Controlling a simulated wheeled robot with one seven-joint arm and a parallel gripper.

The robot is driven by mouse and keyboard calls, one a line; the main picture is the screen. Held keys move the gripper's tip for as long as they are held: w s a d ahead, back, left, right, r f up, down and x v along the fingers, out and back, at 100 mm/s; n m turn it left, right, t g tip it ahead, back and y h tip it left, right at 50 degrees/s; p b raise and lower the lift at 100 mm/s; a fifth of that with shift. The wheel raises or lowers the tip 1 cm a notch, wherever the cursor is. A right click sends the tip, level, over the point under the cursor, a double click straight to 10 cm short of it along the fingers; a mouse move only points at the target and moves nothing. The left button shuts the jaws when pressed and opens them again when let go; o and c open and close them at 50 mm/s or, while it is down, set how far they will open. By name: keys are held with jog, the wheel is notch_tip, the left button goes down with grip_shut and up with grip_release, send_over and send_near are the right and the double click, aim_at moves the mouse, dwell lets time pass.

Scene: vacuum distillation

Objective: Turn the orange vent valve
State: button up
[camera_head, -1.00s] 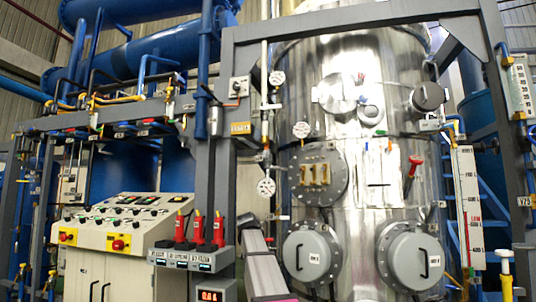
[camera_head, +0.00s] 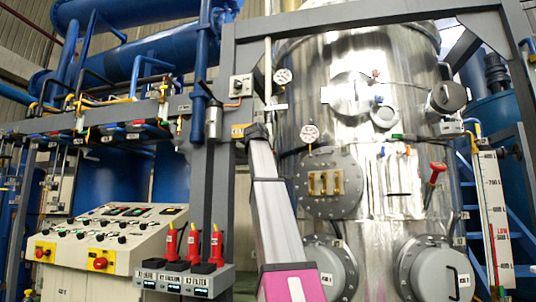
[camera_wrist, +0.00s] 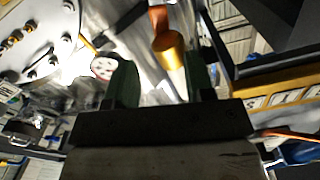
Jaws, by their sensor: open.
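The orange vent valve (camera_wrist: 169,46) shows in the wrist view as an orange, shiny cylindrical handle with a pale lower part. It lies ahead of and between the two dark green fingers of my gripper (camera_wrist: 161,68), which are apart. I cannot tell whether either finger touches it. In the head view my gripper (camera_head: 257,131) is raised at the grey frame post, left of the steel vessel. There my arm hides most of the area around the valve, and I cannot make the valve out.
The shiny steel vessel (camera_head: 375,190) with gauges stands to the right. The grey frame (camera_head: 223,100) is close on the left. Red-handled levers (camera_head: 194,245) and a control console (camera_head: 112,235) stand lower left.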

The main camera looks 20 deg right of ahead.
jog(key=x, duration=1.1)
jog(key=shift+r, duration=0.25)
grip_shut()
